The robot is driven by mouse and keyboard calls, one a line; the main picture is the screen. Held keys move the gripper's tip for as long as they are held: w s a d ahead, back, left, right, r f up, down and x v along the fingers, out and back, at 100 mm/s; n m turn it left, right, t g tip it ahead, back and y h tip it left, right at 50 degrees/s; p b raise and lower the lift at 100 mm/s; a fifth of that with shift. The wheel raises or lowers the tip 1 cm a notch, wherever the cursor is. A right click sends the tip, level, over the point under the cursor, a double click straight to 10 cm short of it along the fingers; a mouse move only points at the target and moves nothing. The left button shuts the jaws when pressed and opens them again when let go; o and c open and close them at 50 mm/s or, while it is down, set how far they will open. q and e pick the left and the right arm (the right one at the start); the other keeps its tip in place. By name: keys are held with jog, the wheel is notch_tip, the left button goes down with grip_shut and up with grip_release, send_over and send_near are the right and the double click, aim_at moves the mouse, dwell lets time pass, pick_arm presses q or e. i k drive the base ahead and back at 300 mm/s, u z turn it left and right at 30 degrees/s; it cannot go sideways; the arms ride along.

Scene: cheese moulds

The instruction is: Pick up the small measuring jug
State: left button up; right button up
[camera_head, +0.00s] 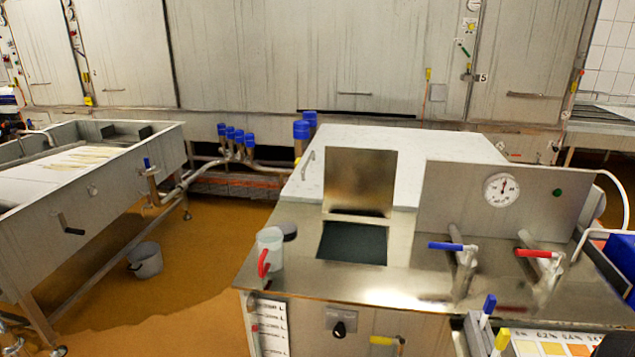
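The small measuring jug (271,245) is pale and translucent with a red handle. It stands upright at the left edge of the steel counter (300,272), with its handle at the front left. Any markings on it are too small to read. Neither of my grippers shows in the head view, and nothing is seen touching the jug.
A dark round object (288,231) sits right behind the jug. To its right are a raised steel lid (360,181) and a dark square opening (352,243). Blue-handled (452,247) and red-handled (538,253) taps stand further right. A grey bucket (146,261) is on the floor.

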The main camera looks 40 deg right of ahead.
aim_at(269, 241)
jog(key=u, duration=0.3)
jog(key=i, duration=3.5)
jog(key=z, duration=1.8)
jog(key=i, duration=2.1)
jog(key=z, duration=3.5)
